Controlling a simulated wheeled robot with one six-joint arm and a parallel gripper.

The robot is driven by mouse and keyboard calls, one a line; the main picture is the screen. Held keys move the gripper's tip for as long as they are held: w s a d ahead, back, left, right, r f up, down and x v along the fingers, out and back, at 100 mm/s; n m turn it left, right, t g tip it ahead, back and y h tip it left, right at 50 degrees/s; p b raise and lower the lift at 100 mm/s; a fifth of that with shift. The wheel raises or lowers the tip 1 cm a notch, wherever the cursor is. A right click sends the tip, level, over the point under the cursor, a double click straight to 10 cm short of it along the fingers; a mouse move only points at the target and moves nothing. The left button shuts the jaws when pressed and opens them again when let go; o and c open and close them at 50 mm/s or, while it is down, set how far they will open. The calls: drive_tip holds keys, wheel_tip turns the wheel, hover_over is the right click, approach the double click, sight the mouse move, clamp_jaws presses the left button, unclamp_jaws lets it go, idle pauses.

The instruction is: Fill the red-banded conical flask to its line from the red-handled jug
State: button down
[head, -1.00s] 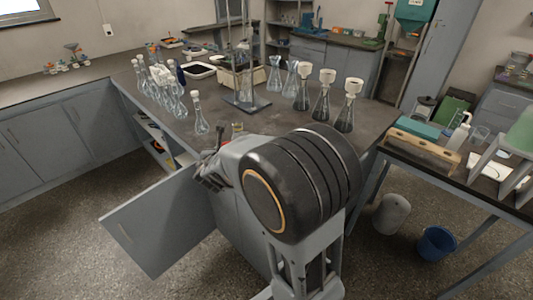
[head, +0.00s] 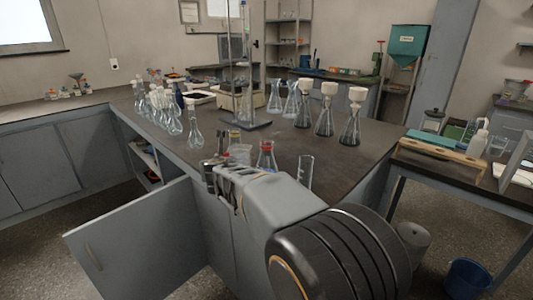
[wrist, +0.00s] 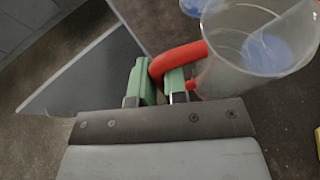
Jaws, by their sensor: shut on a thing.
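The red-handled jug (wrist: 232,58) is a clear vessel at the upper right of the wrist view. My gripper (wrist: 160,82) is shut on its red handle (wrist: 178,60). A bluish patch shows through the jug's wall; I cannot tell whether it is liquid inside. In the head view my gripper (head: 220,168) is at the bench's front edge, and the clear jug (head: 240,154) shows just right of it. The red-banded conical flask (head: 266,155) stands close by to the right, its lower part hidden by my arm. Its fill line cannot be made out.
A clear cylinder (head: 305,172) stands right of the red-banded flask. A yellow-banded neck (head: 235,135) shows behind the jug. Several glass flasks stand at the left (head: 194,130) and back right (head: 324,118), around a metal stand (head: 246,124). A cabinet door (head: 135,240) hangs open below.

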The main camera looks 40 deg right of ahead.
drive_tip(key=shift+w+a+r+n+y, duration=0.2)
drive_tip(key=shift+a+r+n+y, duration=0.3)
drive_tip(key=shift+y, duration=0.1)
drive_tip(key=r+p, duration=0.1)
drive_tip(key=p, duration=0.1)
drive_tip(key=d+r+m+p, duration=0.1)
drive_tip(key=p, duration=0.1)
drive_tip(key=shift+d+r+y, duration=0.1)
drive_tip(key=shift+r+y, duration=0.05)
drive_tip(key=shift+y, duration=0.15)
drive_tip(key=d+r+p, duration=0.1)
drive_tip(key=p, duration=0.1)
drive_tip(key=r+m+y+p, duration=0.1)
drive_tip(key=p, duration=0.2)
drive_tip(key=shift+s+d+r+m, duration=0.1)
drive_tip(key=shift+d+r+m, duration=0.1)
drive_tip(key=shift+d+m, duration=0.15)
drive_tip(key=d+r+m+y+p, duration=0.1)
drive_tip(key=d+r+p, duration=0.1)
drive_tip(key=p, duration=0.3)
drive_tip(key=d+r+p, duration=0.1)
drive_tip(key=p, duration=0.2)
drive_tip(key=d+r+m+y+p, duration=0.1)
drive_tip(key=r+p, duration=0.1)
drive_tip(key=p, duration=0.1)
drive_tip(key=shift+s+m+p, duration=0.1)
drive_tip(key=shift+m+p, duration=0.15)
drive_tip(key=shift+p, duration=0.05)
